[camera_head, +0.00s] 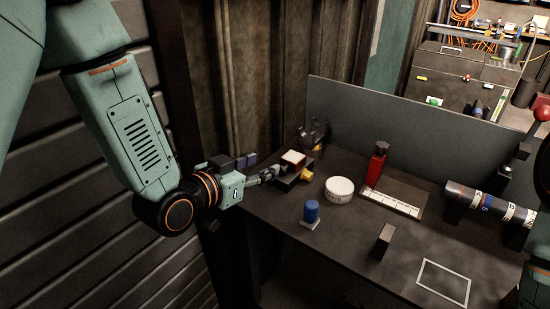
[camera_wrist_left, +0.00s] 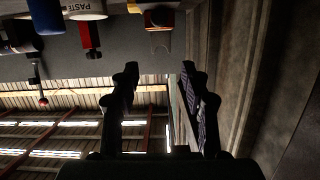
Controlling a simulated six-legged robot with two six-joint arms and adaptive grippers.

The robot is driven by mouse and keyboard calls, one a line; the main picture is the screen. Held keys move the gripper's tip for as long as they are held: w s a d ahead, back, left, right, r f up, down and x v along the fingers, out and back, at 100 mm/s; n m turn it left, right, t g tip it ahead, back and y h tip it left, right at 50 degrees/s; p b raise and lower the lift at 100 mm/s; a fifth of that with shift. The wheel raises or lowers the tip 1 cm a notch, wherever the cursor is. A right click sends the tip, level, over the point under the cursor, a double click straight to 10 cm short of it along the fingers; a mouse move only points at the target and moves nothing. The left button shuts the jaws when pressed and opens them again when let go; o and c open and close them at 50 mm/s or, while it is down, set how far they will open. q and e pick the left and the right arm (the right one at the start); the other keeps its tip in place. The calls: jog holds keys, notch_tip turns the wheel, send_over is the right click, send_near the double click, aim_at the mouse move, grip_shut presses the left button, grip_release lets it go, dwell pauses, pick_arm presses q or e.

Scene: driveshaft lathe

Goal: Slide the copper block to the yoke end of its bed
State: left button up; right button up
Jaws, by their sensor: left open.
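A small block with a pale top and reddish-brown sides (camera_head: 293,157), which looks like the copper block, sits on a low dark bed (camera_head: 281,184) at the left end of the bench. A dark upright fitting with a yellow part (camera_head: 314,137) stands just behind it; I cannot tell if this is the yoke. My left gripper (camera_head: 272,175) is open, close to the near left side of the block, with no visible grip on it. In the left wrist view, the open fingers (camera_wrist_left: 160,88) have an empty gap, and a block with red and yellow parts (camera_wrist_left: 159,19) shows beyond them. My right gripper is out of view.
A white round tin (camera_head: 339,190), a blue-capped item (camera_head: 312,211) and a red bottle (camera_head: 376,165) stand right of the bed. A dark upright block (camera_head: 384,239) and a banded shaft (camera_head: 488,204) are further right. A grey panel (camera_head: 400,125) closes the back.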

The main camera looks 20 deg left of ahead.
aim_at(280, 172)
pick_arm(q)
jog(key=f, duration=0.2)
jog(key=g, duration=0.1)
jog(key=shift+s+a+f, duration=0.15)
jog(key=shift+s+f, duration=0.1)
jog(key=shift+f, duration=0.15)
jog(key=shift+w+f, duration=0.2)
jog(key=shift+f, duration=0.05)
jog(key=b+x, duration=0.1)
jog(key=x, duration=0.6)
jog(key=shift+w+f, duration=0.1)
jog(key=shift+f, duration=0.1)
jog(key=shift+r, duration=0.1)
jog(key=c, duration=0.5)
grip_shut()
